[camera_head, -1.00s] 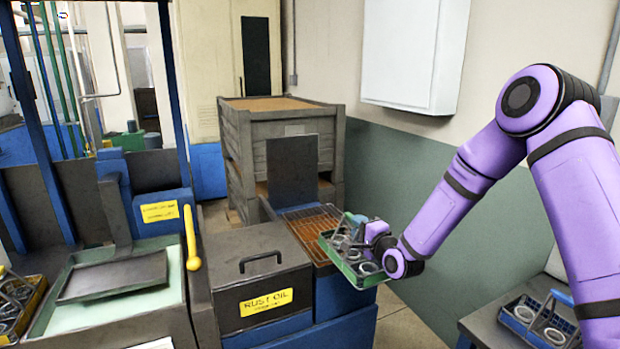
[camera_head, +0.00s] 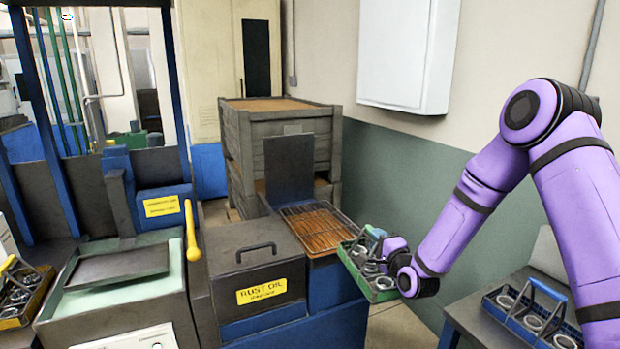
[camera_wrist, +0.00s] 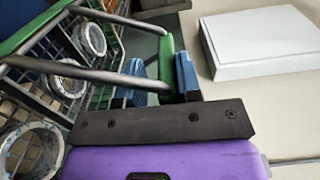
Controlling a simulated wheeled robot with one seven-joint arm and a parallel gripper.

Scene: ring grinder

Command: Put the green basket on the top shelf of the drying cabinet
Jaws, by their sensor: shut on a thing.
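The green basket (camera_head: 380,294) holds several metal rings and hangs in the air at the right front edge of the wire drain rack. My gripper (camera_head: 377,233) is shut on its handle. In the wrist view, the blue fingertips (camera_wrist: 160,88) are at the green end of the handle (camera_wrist: 166,62), and the basket's wire side with rings (camera_wrist: 88,38) fills the left. The basket looks slightly tilted in the head view. I cannot make out the drying cabinet or its top shelf in these frames.
The wire drain rack (camera_head: 318,228) and the lidded rust oil tank (camera_head: 258,270) stand left of the basket. A blue basket (camera_head: 528,318) sits on a grey table at right, a yellow one (camera_head: 24,300) at far left. A white box (camera_head: 408,55) is on the wall. Floor shows between bench and table.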

